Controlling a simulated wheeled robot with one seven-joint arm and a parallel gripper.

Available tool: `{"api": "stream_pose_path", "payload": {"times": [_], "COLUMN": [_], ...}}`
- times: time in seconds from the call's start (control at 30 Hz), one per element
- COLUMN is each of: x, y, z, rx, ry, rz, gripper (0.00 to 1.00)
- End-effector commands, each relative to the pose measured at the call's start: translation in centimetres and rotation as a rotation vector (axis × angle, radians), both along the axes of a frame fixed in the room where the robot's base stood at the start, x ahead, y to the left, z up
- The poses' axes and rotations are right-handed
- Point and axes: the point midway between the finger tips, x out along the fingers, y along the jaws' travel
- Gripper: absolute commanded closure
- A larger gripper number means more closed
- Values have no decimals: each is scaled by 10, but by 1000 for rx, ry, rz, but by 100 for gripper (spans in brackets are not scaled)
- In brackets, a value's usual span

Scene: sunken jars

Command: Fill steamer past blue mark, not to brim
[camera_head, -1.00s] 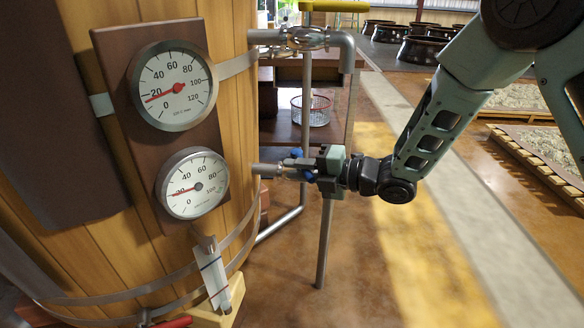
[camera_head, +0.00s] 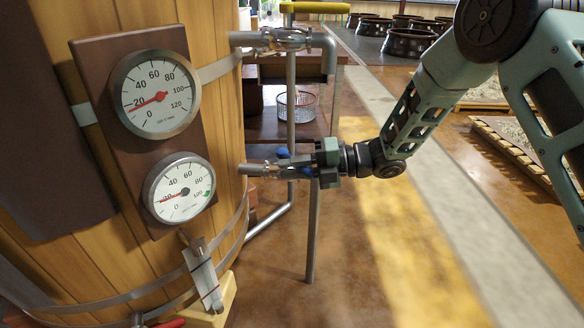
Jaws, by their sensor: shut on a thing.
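The steamer is a large wooden vat (camera_head: 215,110) with steel bands, filling the left side. A short sight tube (camera_head: 203,278) stands tilted in the picture low on its front; its water level and blue mark are too small to read surely. A lower pipe (camera_head: 256,167) with a blue-handled valve (camera_head: 284,152) sticks out from the vat's right side. My gripper (camera_head: 312,160) is shut on the blue handle, reaching in from the right. The jaws hide most of the handle, so its angle is unclear.
Two dials (camera_head: 156,96) sit on a brown board, the lower dial (camera_head: 181,188) below. An upper pipe with a yellow handle (camera_head: 315,7) runs above my gripper. A wire basket (camera_head: 296,106) stands behind the pipes. The floor at right is open, with wooden pallets (camera_head: 520,150) beyond.

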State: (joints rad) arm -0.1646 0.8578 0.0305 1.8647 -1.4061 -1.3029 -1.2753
Motion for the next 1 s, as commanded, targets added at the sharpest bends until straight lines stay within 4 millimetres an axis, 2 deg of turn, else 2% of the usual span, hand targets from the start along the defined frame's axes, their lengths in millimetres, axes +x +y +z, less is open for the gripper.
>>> {"api": "stream_pose_path", "payload": {"times": [0.07,0.1,0.17,0.47,0.57,0.77,1.0], "x": [0,0,0,0,0,-2,-6], "y": [-1,-1,-1,-1,-8,-42,-98], "z": [-1,-1,-1,0,2,10,19], "rx": [-2,-2,-2,-1,-2,-2,-1], "ry": [0,0,0,0,1,0,1], "rz": [-2,-2,-2,-2,-3,-7,-6], "gripper": [100,76,59,59,59,59,59]}}
